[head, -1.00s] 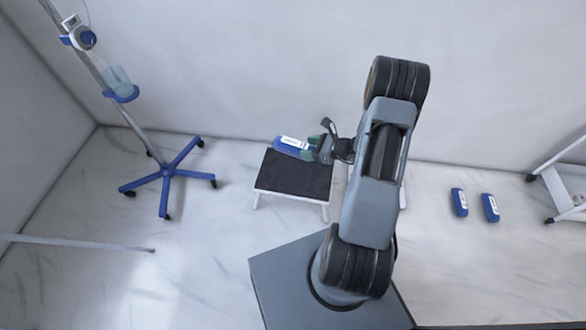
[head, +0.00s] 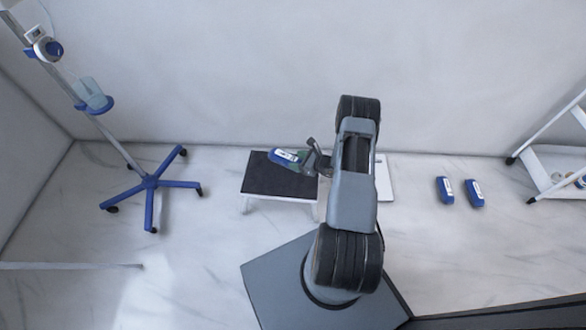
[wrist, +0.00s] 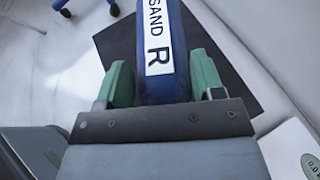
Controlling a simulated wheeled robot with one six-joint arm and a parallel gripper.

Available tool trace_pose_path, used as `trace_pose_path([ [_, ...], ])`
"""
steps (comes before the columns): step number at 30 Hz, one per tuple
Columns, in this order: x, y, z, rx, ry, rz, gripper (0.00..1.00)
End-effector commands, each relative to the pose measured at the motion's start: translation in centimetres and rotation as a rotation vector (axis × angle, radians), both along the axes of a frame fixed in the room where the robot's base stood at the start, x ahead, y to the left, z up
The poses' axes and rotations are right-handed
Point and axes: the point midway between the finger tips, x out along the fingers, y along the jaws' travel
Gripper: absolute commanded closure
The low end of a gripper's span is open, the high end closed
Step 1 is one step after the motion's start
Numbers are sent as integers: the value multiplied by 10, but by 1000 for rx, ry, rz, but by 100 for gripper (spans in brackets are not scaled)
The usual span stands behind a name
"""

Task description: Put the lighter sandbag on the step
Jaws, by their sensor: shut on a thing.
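My gripper (head: 307,162) is shut on a blue sandbag (head: 285,155) with a white label. In the wrist view the sandbag (wrist: 158,90) sits between the two green fingers, and its label reads "SAND" and "R". The step (head: 262,181) has a black top and pale legs. The held sandbag is over the back part of the step's top; I cannot tell whether it touches it. The black top (wrist: 215,65) shows beneath the sandbag in the wrist view.
Two more blue sandbags (head: 445,190) (head: 474,193) lie on the floor at right. A white scale (head: 384,180) is right of the step, partly behind my arm. A drip stand (head: 150,183) stands at left, a white trolley (head: 552,160) at far right.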

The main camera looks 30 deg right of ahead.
Motion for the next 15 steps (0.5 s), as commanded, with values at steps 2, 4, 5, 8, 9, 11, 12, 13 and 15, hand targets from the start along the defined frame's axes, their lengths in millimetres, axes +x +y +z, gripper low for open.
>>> trace_pose_path([
  [2, 10, 2, -15, 0, -3, 1, 79],
  [4, 16, 3, -22, 0, -2, 2, 79],
  [5, 19, 4, -24, -1, -3, 2, 79],
  [8, 24, 4, -29, 1, -3, 0, 79],
  [9, 25, 4, -30, 1, -3, 0, 79],
  [11, 26, 4, -31, 1, -3, -1, 79],
  [12, 27, 4, -31, 1, -3, 0, 79],
  [13, 27, 5, -32, 1, -3, 0, 79],
  [15, 29, 5, -35, 1, -3, 0, 79],
])
